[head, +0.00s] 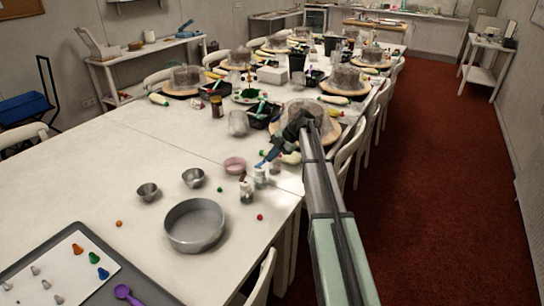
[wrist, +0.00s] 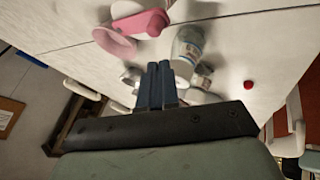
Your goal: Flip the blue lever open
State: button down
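I cannot pick out a blue lever for certain in either view. My gripper (head: 262,163) is low over the near right part of the table, beside small white jars. Its blue fingers (wrist: 157,85) stand side by side with almost no gap in the wrist view, and I see nothing held between them. A labelled white jar (wrist: 187,48) is just beyond the fingertips. A second jar (wrist: 202,80) is partly hidden to the right of the fingers. Whether the fingers touch either jar is unclear.
Two small metal bowls (head: 193,178) and a round cake pan (head: 195,225) stand nearer. A tray (head: 75,265) holds piping tips. Cake turntables (head: 187,80) line the table farther back. The left middle tabletop is clear.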

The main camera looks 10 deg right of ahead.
jog(key=d+r, duration=0.8)
jog(key=d, duration=0.1)
jog(key=shift+w+d, duration=0.2)
jog(key=shift+w, duration=0.05)
dwell(0.3)
